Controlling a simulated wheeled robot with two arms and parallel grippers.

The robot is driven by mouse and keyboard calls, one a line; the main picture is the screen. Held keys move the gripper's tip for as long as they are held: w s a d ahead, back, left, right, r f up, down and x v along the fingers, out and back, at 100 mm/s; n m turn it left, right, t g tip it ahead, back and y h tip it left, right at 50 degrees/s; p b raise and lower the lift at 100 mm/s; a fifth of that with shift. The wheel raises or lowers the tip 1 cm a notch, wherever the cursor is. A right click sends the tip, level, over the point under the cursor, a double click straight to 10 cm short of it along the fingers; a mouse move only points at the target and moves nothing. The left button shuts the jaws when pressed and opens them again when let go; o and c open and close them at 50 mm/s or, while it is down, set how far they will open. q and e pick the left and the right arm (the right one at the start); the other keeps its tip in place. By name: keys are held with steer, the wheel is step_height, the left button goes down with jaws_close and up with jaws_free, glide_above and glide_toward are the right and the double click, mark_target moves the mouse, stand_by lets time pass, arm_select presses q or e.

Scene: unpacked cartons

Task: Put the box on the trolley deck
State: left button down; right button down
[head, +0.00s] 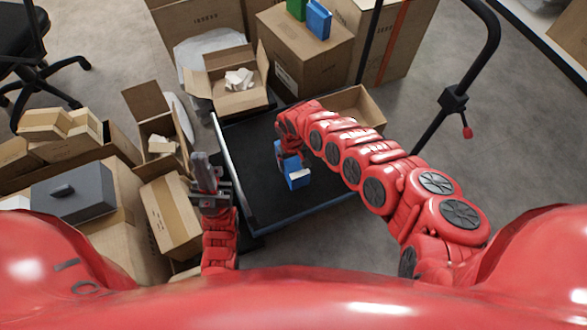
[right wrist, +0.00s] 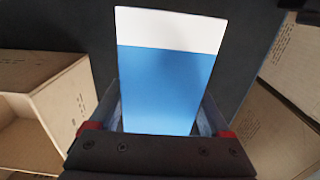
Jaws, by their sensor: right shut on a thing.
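A blue box with a white end (head: 297,175) is over the dark trolley deck (head: 256,134) in the head view. My right arm reaches across the deck, and my right gripper is mostly hidden behind its own arm there. In the right wrist view the blue box (right wrist: 158,85) stands between the fingers of my right gripper (right wrist: 160,122), which is shut on it. I cannot tell whether the box touches the deck. My left gripper (head: 203,172) is upright to the left of the trolley, apart from the box; its finger gap is not clear.
An open carton (head: 360,104) stands at the deck's far right corner. Another open carton with white packing (head: 238,92) is behind the deck's far left. The trolley handle (head: 490,30) rises on the right. Cartons crowd the left side. The near deck is clear.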

steer(key=shift+f+b, duration=1.3)
steer(key=shift+f, duration=0.95)
jaws_free()
steer(key=shift+r, duration=0.1)
